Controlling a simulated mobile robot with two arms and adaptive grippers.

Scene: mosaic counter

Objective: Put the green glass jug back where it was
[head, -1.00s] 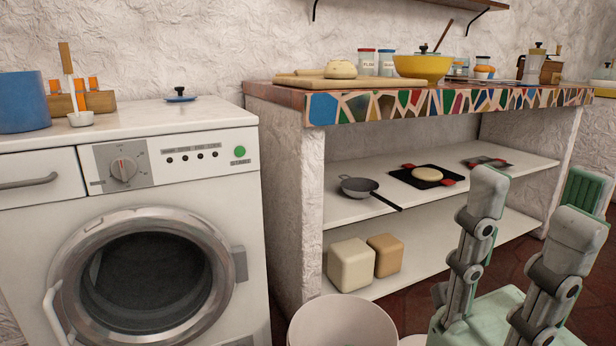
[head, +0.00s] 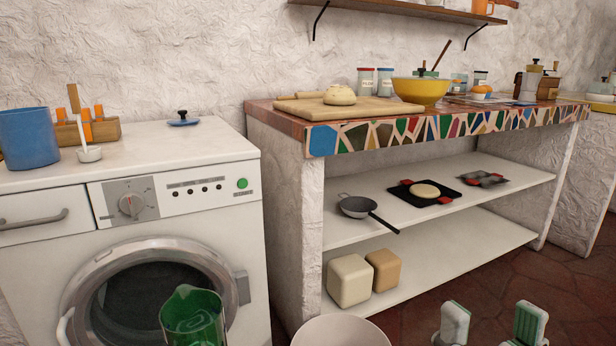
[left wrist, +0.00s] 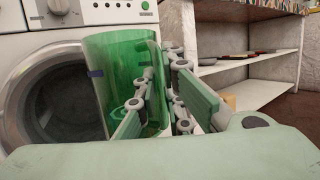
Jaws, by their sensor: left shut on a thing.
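The green glass jug (head: 193,318) shows at the bottom of the head view, upright in front of the washing machine door. In the left wrist view the jug (left wrist: 112,75) is see-through and stands close ahead. My left gripper (left wrist: 165,110) is shut on the jug at its right side; I cannot tell exactly which part is between the fingers. The left gripper does not show in the head view. My right gripper (head: 491,325) shows only its two fingertips at the lower right of the head view, apart with nothing between them.
A white washing machine (head: 215,157) bears a blue pot (head: 28,138) and a wooden rack (head: 100,128); its top front is bare. The mosaic counter (head: 395,130) holds a yellow bowl (head: 420,91) and a board (head: 365,110). A pale round bin (head: 340,332) stands below.

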